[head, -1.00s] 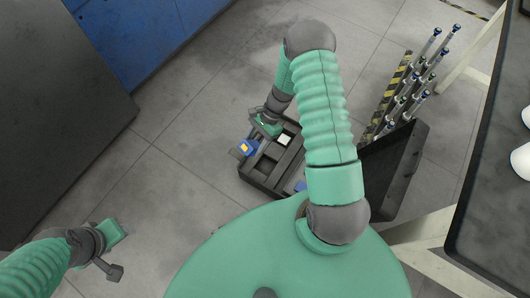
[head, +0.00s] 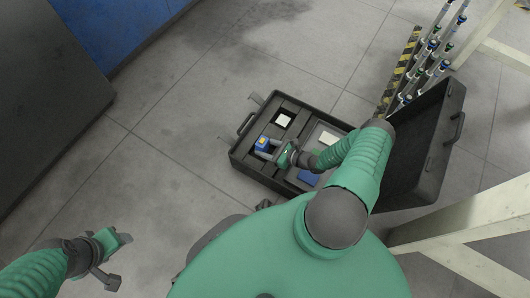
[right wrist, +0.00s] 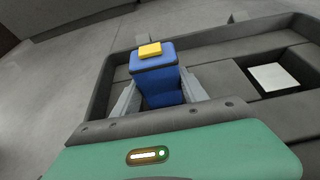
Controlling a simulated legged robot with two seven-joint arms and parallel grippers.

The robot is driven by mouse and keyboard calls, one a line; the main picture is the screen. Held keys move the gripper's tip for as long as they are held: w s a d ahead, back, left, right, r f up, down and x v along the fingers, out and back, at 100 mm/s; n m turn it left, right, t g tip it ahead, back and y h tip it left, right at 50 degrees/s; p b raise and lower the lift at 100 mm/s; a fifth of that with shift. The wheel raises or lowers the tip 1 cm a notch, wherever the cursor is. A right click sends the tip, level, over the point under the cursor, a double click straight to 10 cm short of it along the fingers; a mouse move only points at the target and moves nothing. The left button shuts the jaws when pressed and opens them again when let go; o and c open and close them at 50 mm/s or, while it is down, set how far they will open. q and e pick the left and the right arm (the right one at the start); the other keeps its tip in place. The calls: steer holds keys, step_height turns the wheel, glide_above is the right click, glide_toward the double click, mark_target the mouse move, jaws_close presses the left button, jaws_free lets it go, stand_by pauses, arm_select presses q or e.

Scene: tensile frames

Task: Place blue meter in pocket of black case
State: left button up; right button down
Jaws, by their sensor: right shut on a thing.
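The blue meter (head: 262,143) with a yellow top is in my right gripper (head: 271,148), over the left part of the open black case (head: 240,162). In the right wrist view the meter (right wrist: 156,82) stands upright between the two grey fingers, which are shut on it. The fingers hide its lower sides, and I cannot tell whether its bottom touches the case. A dark pocket with a white square (right wrist: 273,77) lies to its right. My left gripper (head: 118,243) is far from the case at the lower left; its jaw opening does not show clearly.
A blue item (head: 308,178) and another pale square (head: 328,138) are in the case. The raised lid (head: 425,150) stands on its right. A rack of several rods (head: 430,60) with a striped edge is behind. Pale beams (head: 460,225) stand at right. Floor left of the case is clear.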

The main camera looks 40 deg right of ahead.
steer(key=shift+f, duration=0.95)
steer(key=shift+r, duration=0.25)
steer(key=c, duration=0.9)
jaws_free()
arm_select(q)
steer(key=shift+f, duration=0.6)
